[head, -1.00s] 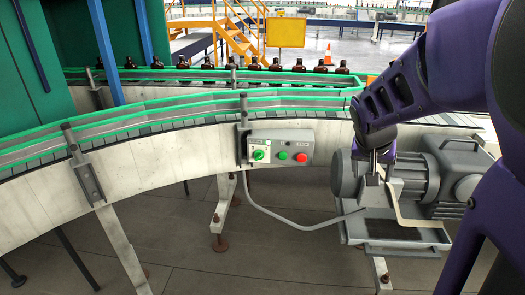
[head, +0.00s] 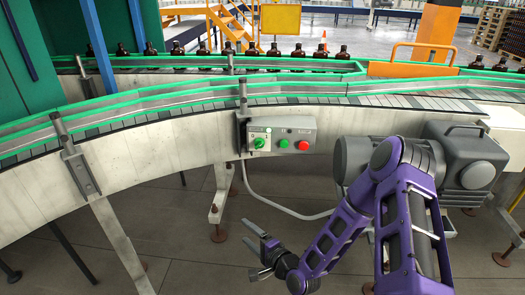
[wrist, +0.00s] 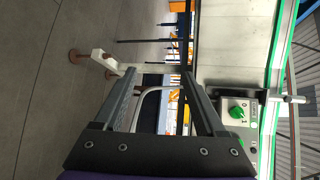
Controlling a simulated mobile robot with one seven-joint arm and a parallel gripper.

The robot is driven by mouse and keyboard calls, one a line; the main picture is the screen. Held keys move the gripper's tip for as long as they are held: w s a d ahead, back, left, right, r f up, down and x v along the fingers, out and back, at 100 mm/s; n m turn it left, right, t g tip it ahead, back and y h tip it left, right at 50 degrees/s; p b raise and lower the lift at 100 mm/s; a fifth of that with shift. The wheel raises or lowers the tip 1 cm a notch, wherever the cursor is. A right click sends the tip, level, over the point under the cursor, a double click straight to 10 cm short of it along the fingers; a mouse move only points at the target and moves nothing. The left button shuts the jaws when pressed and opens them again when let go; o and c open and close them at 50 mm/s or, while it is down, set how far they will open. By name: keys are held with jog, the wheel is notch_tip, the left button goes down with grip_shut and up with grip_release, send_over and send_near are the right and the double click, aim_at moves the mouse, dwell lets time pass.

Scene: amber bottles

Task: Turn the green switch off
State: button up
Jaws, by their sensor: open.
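The green switch (head: 259,143) is a round rotary knob on a white plate at the left end of a grey control box (head: 295,134). The box is fixed to the side of the conveyor. In the wrist view the switch (wrist: 237,113) shows at the right, outside the fingers. My gripper (head: 254,248) is below the box, lower in the head view, pointing left. Its two fingers are apart with nothing between them, and it touches nothing I can see. In the wrist view my gripper (wrist: 163,76) is also open and empty.
A green button (head: 283,143) and a red button (head: 303,145) sit right of the switch. A grey motor (head: 465,165) stands at the right. A cable (head: 275,205) runs below the box. Brown bottles (head: 250,49) stand on the far conveyor.

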notch_tip(320, 180, up, 7)
jog(key=w+d+m+t+h, duration=0.2)
jog(key=w+m+t, duration=0.1)
jog(key=m+t, duration=0.35)
jog(key=m+t+h, duration=0.3)
jog(key=m, duration=0.3)
send_near(259, 147)
jog(key=shift+g, duration=0.25)
jog(key=x, duration=0.8)
jog(key=shift+w+r, duration=0.15)
jog(key=shift+r, duration=0.15)
grip_shut()
